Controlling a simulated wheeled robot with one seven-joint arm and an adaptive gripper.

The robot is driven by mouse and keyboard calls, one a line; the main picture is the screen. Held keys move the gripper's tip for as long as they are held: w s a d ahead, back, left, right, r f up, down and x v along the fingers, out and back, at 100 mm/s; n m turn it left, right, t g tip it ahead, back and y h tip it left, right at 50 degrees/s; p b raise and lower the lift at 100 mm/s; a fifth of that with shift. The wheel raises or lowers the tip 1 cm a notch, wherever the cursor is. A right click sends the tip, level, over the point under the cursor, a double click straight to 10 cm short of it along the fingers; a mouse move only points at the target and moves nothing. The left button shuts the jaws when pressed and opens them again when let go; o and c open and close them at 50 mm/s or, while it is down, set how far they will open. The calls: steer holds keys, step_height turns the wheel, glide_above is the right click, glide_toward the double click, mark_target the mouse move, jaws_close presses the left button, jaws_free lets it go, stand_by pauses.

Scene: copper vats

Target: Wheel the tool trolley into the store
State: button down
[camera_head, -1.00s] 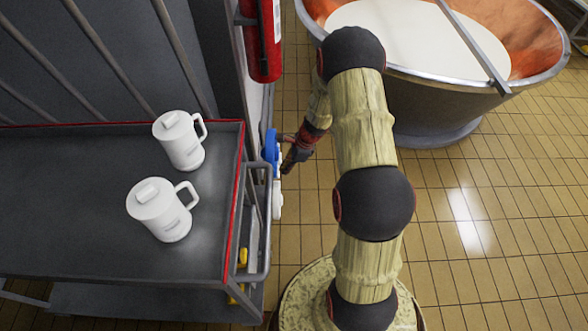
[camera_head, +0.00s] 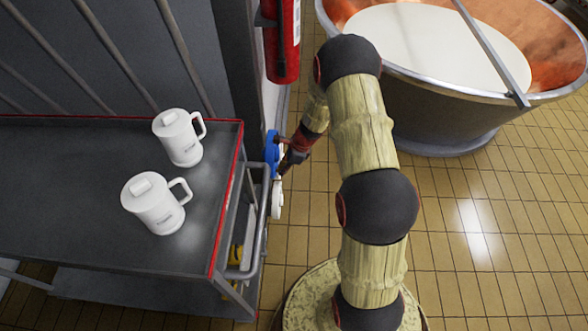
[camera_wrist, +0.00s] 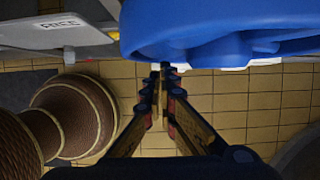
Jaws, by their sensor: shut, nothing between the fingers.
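The tool trolley (camera_head: 75,200) stands at the left in the head view, a dark grey top with a red rim, a lower shelf and a grey tube handle (camera_head: 262,225) at its right end. Two white lidded jugs (camera_head: 180,137) (camera_head: 154,205) stand upright on its top. My gripper (camera_head: 284,168) is beyond the handle, by a blue thing (camera_head: 271,150) at the wall's edge. In the wrist view the gripper (camera_wrist: 163,75) has its fingers together, empty, with tips just below the blue thing (camera_wrist: 215,28). I cannot tell whether they touch it. The store is not clearly identifiable.
A large copper vat (camera_head: 420,110) of white liquid stands at the upper right. A red extinguisher (camera_head: 283,40) hangs on the wall above the gripper. A grey part marked FREE (camera_wrist: 60,28) is beside the blue thing. Tiled floor (camera_head: 500,240) at the right is clear.

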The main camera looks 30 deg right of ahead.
steer(key=w+a+p, duration=0.4)
steer(key=w+a, duration=0.4)
steer(key=a, duration=0.4)
steer(key=w+a+p, duration=0.5)
steer(key=w+a, duration=0.4)
steer(key=a, duration=0.4)
steer(key=shift+a, duration=0.15)
steer(key=shift+r, duration=0.1)
steer(key=s+d+r+p, duration=0.1)
steer(key=s+d+r, duration=0.3)
steer(key=r, duration=0.5)
steer(key=d, duration=0.2)
steer(key=shift+s+d+p, duration=0.25)
steer(key=shift+d+p, duration=0.05)
steer(key=shift+p, duration=0.05)
